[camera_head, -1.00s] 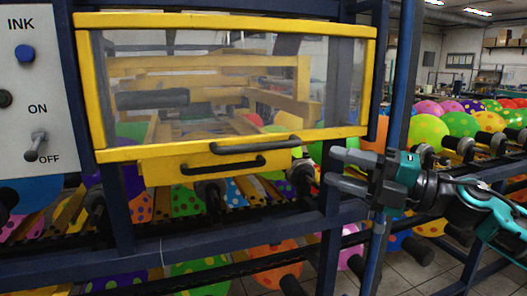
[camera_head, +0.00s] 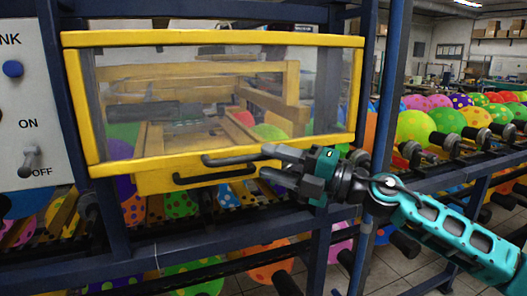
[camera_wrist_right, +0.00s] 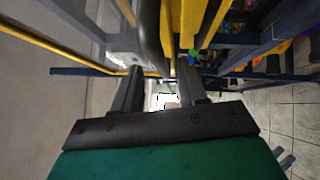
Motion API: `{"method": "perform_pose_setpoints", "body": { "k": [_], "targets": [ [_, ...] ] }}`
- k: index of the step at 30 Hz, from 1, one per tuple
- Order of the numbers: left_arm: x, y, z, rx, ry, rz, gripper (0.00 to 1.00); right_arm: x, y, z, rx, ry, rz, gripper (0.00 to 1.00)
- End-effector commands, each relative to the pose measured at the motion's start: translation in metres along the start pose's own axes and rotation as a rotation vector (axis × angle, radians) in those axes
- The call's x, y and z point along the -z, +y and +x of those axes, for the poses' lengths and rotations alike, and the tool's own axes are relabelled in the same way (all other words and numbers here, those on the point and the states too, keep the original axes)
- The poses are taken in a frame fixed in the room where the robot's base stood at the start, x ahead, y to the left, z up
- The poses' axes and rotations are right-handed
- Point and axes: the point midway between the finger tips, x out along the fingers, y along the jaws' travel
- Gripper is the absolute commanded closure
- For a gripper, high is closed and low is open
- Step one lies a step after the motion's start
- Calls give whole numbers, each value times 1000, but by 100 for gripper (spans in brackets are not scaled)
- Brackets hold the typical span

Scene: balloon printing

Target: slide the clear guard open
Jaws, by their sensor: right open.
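The clear guard (camera_head: 220,90) is a see-through panel in a yellow frame across the front of the machine. A dark bar handle (camera_head: 235,158) sits on its lower frame edge. A second dark handle (camera_head: 218,172) sits just below, on a yellow part under the guard. My right gripper (camera_head: 265,161) is open at the right end of the upper handle, its fingertips close to it. I cannot tell whether they touch. In the right wrist view the open fingers (camera_wrist_right: 161,68) point toward yellow bars. My left gripper is not in view.
A white control panel with a blue button (camera_head: 13,69) and an ON/OFF lever (camera_head: 30,158) stands at the left. Dark blue posts and rails (camera_head: 240,228) frame the machine. Dotted balloons (camera_head: 417,127) line the conveyor at right.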

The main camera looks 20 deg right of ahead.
Motion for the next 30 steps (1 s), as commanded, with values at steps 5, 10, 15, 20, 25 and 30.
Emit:
{"method": "perform_pose_setpoints", "body": {
  "k": [5,10,15,20,25,30],
  "targets": [
    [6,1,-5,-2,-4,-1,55,0,2,19,-1,0,0,58],
    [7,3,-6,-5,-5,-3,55,0,0,25,0,0,0,58],
    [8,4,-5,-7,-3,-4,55,0,-1,25,1,0,0,58],
    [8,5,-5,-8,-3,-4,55,0,-1,25,1,0,0,67],
    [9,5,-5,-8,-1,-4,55,0,-1,25,1,0,0,84],
    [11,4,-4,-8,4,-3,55,0,-1,25,1,0,0,100]
  ]
}}
